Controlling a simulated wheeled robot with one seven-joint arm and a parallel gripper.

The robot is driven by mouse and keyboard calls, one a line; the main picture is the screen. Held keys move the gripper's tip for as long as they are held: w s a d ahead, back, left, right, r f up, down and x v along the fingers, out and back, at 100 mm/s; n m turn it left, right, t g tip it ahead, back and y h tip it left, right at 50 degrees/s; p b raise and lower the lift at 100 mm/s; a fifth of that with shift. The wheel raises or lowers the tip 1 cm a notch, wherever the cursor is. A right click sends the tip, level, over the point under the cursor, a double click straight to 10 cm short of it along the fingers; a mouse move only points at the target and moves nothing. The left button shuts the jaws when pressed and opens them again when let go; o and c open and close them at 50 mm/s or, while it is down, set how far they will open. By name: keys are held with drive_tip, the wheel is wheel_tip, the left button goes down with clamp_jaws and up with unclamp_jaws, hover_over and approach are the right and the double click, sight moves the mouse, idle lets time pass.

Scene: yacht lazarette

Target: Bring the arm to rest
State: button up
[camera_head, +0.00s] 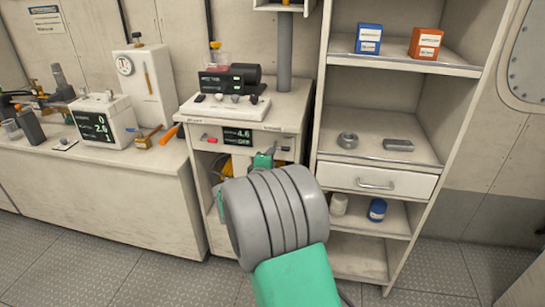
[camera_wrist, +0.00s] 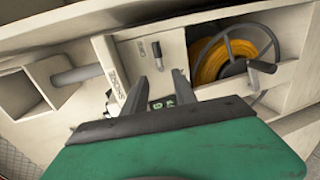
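My gripper (camera_wrist: 151,82) shows in the wrist view as two dark fingers standing apart, with a small green-lit display visible between them. I see nothing held between the fingers. In the head view my arm reaches forward over the floor, in front of the cabinet (camera_head: 196,153) with the display panel. I cannot tell whether the fingers touch the cabinet.
A yellow hose reel (camera_wrist: 213,64) sits in the cabinet's open bay. A counter (camera_head: 90,165) runs left. Floor in front is clear.

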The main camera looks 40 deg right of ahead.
drive_tip(key=s+a+r+m+g+y+p, duration=0.1)
drive_tip(key=a+r+m+y+p, duration=0.35)
drive_tip(key=a, duration=0.65)
drive_tip(key=s+a+r+m+g+y+p, duration=0.1)
drive_tip(key=s+a+g+y+p, duration=0.1)
drive_tip(key=s+a, duration=0.7)
drive_tip(key=s+a+r+m+g+y+p, duration=0.1)
drive_tip(key=s+a+m+g+y+p, duration=0.1)
drive_tip(key=s+a+y, duration=0.4)
drive_tip(key=s+a+g+p, duration=0.1)
drive_tip(key=s+a, duration=0.3)
drive_tip(key=a, duration=0.6)
drive_tip(key=shift+s+r+p, duration=0.2)
drive_tip(key=shift+s+p, duration=0.1)
drive_tip(key=shift+p, duration=0.6)
drive_tip(key=shift+o, duration=0.5)
